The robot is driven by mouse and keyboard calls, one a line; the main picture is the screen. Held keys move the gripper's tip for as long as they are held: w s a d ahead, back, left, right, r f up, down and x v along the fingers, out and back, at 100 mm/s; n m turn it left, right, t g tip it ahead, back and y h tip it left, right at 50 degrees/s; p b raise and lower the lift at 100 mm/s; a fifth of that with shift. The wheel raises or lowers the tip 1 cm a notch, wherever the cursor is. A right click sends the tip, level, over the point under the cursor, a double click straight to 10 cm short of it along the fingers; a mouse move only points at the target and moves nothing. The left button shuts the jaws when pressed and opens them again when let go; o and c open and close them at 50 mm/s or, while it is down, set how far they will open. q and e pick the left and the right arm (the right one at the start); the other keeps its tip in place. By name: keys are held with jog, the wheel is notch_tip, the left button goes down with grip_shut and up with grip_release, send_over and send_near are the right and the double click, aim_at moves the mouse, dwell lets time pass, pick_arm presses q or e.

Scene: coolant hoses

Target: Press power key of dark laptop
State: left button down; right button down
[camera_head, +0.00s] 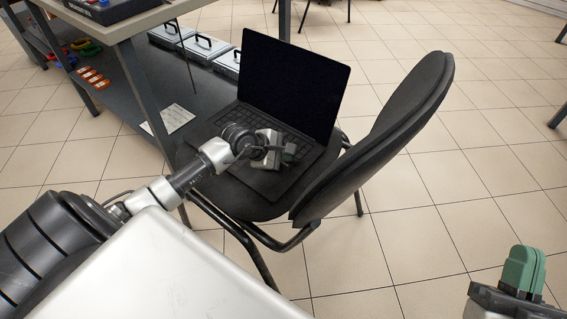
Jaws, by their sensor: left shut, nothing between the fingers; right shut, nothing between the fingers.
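The dark laptop (295,84) is open on the seat of a black chair, with its screen upright and black. Its keyboard half lies flat on the seat and is partly hidden by my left arm. My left gripper (287,155) is shut and empty over the right part of the keyboard half, close to the base of the screen. I cannot tell whether its tips touch the keys, and the power key cannot be made out. My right gripper (524,272) is at the lower right corner, shut and empty, away from the laptop.
The black chair (393,125) has its backrest to the right of the laptop. A grey workbench (150,60) with a lower shelf stands at the left, holding metal cases (203,47) and a paper sheet (168,119). The tiled floor (440,230) is clear at the right.

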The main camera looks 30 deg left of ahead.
pick_arm(q)
jog(key=shift+f, duration=0.15)
pick_arm(e)
jog(key=shift+s+r+t, duration=0.2)
jog(key=shift+t, duration=0.1)
pick_arm(q)
jog(key=shift+f+b, duration=0.3)
pick_arm(e)
jog(key=shift+s+r+t+y, duration=0.5)
jog(key=shift+s+r+t, duration=0.05)
jog(key=shift+r+t, duration=0.05)
dwell(0.6)
pick_arm(q)
jog(key=shift+r+p, duration=0.45)
jog(key=shift+r, duration=0.25)
pick_arm(e)
jog(key=shift+w+f+g+h, duration=0.6)
jog(key=shift+w+f+g, duration=0.5)
jog(key=shift+f+g, duration=0.35)
pick_arm(q)
jog(key=shift+r, duration=0.1)
